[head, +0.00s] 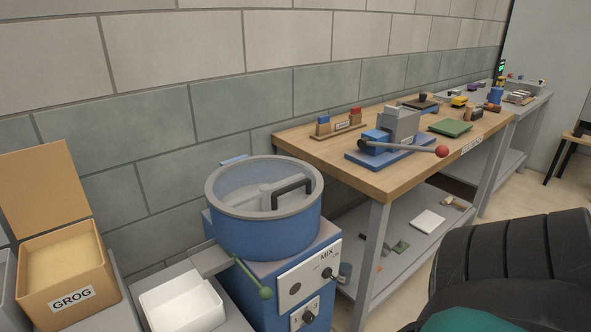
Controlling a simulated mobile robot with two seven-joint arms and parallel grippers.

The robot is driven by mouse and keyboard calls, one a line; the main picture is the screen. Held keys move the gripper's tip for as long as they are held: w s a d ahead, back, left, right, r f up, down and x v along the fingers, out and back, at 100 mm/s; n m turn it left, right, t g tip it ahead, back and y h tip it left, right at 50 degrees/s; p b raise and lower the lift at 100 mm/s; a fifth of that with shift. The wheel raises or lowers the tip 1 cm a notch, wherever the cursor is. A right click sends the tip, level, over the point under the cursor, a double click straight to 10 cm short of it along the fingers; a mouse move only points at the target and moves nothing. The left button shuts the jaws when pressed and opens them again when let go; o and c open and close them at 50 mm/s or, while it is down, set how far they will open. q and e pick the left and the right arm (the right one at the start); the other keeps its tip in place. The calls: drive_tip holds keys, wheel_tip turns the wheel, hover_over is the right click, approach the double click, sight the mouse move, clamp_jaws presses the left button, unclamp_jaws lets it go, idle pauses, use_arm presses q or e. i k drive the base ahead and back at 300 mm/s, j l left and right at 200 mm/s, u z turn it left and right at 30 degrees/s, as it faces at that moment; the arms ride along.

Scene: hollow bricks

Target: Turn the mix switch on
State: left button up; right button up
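The mixer (265,235) is a blue drum with a grey rim and a clear lid, standing on a blue base. On the base's front is a pale panel (308,274) marked MIX. The mix switch (329,273) is a small dark toggle below that label; its position is too small to tell. A dark round part (295,289) sits to its left on the same panel. Neither of my grippers is in view.
A green-knobbed lever (265,292) sticks out in front of the mixer, left of the panel. A white bin (182,305) and a GROG box (66,275) with its lid up stand at left. A wooden workbench (290,139) with a red-knobbed press (400,140) stands behind, at right.

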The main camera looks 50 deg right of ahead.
sight(327, 273)
drive_tip(key=z, duration=1.75)
